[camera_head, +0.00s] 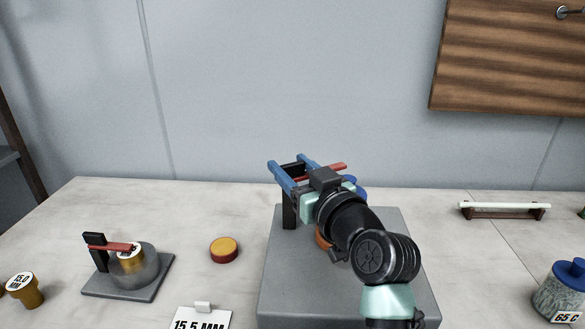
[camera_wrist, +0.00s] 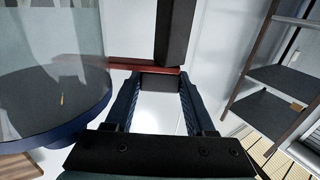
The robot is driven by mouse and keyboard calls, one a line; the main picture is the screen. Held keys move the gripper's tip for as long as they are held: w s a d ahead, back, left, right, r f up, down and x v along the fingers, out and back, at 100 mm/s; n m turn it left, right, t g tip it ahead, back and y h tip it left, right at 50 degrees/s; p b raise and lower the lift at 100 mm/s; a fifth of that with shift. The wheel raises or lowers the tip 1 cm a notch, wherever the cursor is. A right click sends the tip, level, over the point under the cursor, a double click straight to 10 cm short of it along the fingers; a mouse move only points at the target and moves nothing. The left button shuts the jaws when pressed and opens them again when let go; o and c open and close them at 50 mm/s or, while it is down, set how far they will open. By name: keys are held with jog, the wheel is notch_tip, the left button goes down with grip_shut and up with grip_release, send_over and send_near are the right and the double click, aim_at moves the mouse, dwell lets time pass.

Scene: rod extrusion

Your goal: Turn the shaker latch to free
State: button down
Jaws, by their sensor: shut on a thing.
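My gripper (camera_head: 288,164) is at the back of a large grey base, its two blue fingers pointing away to the upper left. A red latch bar (camera_head: 334,171) runs behind the fingers beside a black post (camera_head: 289,212). In the wrist view my gripper (camera_wrist: 158,80) is shut on a dark block at the red latch bar (camera_wrist: 140,65); the block seems part of the latch. The black post (camera_wrist: 172,32) rises just beyond the fingertips. A clear vessel with a blue rim (camera_wrist: 50,135) is at the left; in the head view my arm mostly hides it.
The grey base (camera_head: 284,290) carries this device. At the left are a smaller clamp stand (camera_head: 128,285) with a red bar, a yellow-topped disc (camera_head: 224,248) and a 15.0 MM plug (camera_head: 22,290). At the right are a rod rack (camera_head: 503,211) and a 65 C jar (camera_head: 562,292).

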jog(key=shift+c, duration=1.2)
grip_release()
jog(key=v, duration=1.3)
jog(key=shift+c, duration=0.2)
